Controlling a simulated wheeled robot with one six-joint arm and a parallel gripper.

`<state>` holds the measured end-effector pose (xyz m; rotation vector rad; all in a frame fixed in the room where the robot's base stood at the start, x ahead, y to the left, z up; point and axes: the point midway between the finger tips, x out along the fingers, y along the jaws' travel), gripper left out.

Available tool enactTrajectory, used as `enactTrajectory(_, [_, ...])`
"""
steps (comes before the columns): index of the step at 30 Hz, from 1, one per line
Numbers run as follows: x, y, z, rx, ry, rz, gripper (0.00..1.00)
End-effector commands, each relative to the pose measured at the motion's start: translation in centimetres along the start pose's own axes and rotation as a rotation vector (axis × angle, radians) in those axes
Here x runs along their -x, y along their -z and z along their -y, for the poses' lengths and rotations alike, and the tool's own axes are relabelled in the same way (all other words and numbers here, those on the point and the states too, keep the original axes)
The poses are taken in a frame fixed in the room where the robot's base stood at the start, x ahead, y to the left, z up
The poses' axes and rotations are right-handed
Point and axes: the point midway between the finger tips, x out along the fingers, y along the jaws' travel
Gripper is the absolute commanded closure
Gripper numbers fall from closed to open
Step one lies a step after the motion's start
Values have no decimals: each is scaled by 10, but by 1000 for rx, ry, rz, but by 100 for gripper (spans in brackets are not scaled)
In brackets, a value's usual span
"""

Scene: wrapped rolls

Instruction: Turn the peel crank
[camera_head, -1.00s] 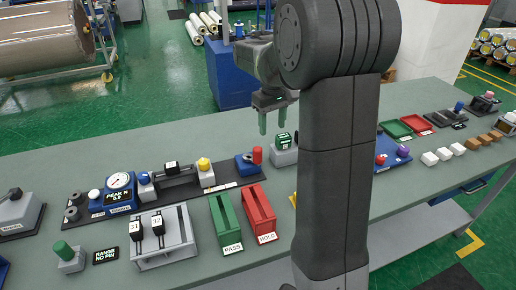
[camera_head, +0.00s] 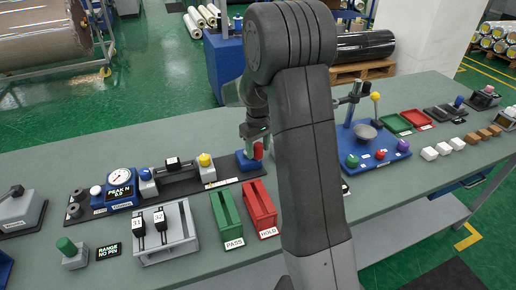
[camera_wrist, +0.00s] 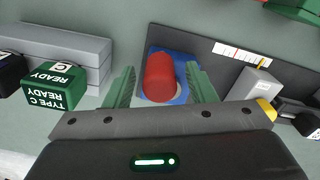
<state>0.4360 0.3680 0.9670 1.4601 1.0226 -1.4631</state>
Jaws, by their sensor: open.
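The peel crank shows as a red knob (camera_head: 258,151) on a blue block (camera_head: 246,163) at the right end of the dark peel-test base (camera_head: 222,183). In the wrist view the red knob (camera_wrist: 159,74) stands between my two green fingers, with the blue block (camera_wrist: 181,58) behind it. My gripper (camera_wrist: 160,85) is open, with a gap visible on each side of the knob. In the head view my gripper (camera_head: 256,140) is right at the knob, and its fingers are partly hidden there.
The gauge (camera_head: 120,184) and yellow knob (camera_head: 204,160) sit left along the same base. Green PASS (camera_head: 226,217) and red HOLD (camera_head: 260,207) trays stand in front. In the wrist view a green TYPE C READY block (camera_wrist: 56,85) lies left of my fingers.

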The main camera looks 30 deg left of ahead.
Motion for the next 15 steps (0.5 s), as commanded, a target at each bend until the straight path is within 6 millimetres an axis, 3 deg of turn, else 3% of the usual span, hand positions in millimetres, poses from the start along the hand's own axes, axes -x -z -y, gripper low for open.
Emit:
enactTrajectory(12, [-9, 0, 0, 0, 0, -1, 50])
enactTrajectory(15, [-9, 0, 0, 0, 0, -1, 69])
